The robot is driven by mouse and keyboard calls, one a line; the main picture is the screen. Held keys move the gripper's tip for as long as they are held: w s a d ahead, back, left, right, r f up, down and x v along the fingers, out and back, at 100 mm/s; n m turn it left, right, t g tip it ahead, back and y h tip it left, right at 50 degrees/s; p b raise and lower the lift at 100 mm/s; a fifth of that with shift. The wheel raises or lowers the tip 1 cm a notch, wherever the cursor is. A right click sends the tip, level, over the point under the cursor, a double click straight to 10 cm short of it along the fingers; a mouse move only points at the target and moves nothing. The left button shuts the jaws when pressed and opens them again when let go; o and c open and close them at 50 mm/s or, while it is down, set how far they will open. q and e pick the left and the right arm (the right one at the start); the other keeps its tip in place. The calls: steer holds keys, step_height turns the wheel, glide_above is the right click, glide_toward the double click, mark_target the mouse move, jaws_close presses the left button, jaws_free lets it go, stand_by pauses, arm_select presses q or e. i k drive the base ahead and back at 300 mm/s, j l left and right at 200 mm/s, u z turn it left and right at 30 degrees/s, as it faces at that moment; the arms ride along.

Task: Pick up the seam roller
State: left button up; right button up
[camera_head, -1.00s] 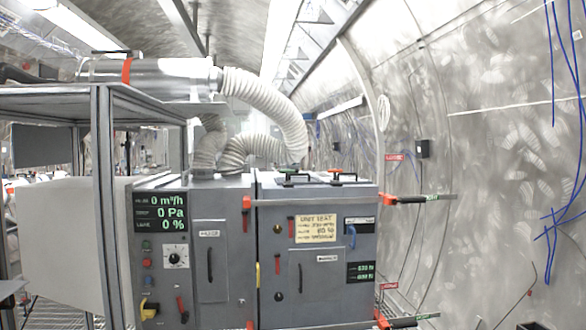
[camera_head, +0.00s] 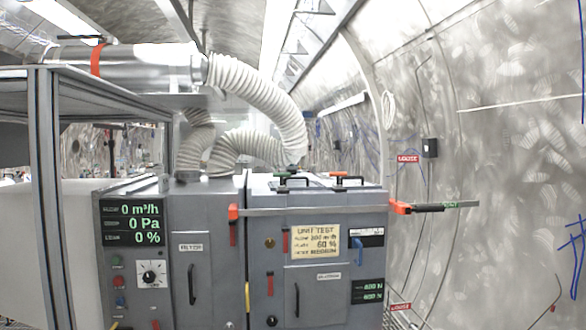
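I cannot make out a seam roller for certain in the head view. On top of the grey filter unit (camera_head: 215,260) sit a dark handle-like piece with a green part (camera_head: 292,179) and another with a red part (camera_head: 346,176); both are too small to tell what they are. Neither of my grippers is in view.
A metal frame table (camera_head: 44,180) stands at the left. A silver duct (camera_head: 150,70) and white ribbed hoses (camera_head: 262,90) run above the unit. A clamp bar with a red end (camera_head: 402,208) sticks out to its right. The curved tunnel wall (camera_head: 500,180) is at the right.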

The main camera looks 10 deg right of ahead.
mark_target(292, 168)
steer(key=i+l, duration=0.15)
steer(key=i, duration=0.35)
steer(key=z, duration=1.7)
